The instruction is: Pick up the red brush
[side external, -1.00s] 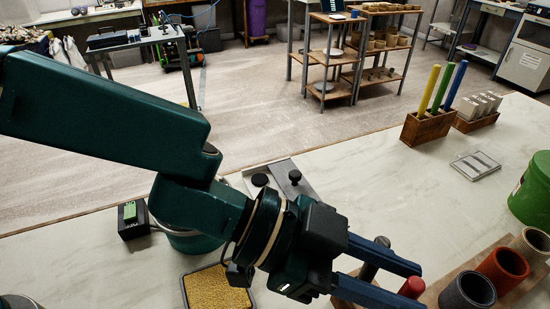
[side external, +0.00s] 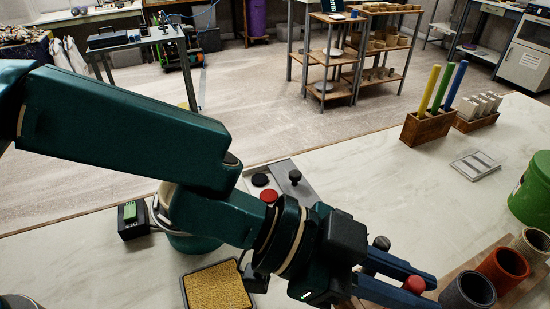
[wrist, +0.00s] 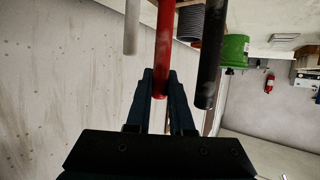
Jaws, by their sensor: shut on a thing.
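The red brush shows as a rounded red end (side external: 414,284) between the jaws in the side external view. In the wrist view it is a long red rod (wrist: 165,45) lying between the fingertips. My gripper (side external: 424,291) is shut on it at the lower right of the side view; its fingers also show in the wrist view (wrist: 160,76). A pale rod (wrist: 132,28) and a dark rod (wrist: 210,55) flank the brush in the wrist view, apart from the fingers. The brush's lower part is hidden in the side view.
A dark cup (side external: 468,291), a red cup (side external: 503,268) and a tan cup (side external: 533,243) stand just right of my gripper. A green bucket (side external: 531,190) is beyond them. A wooden holder (side external: 428,129) with coloured rods stands farther back.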

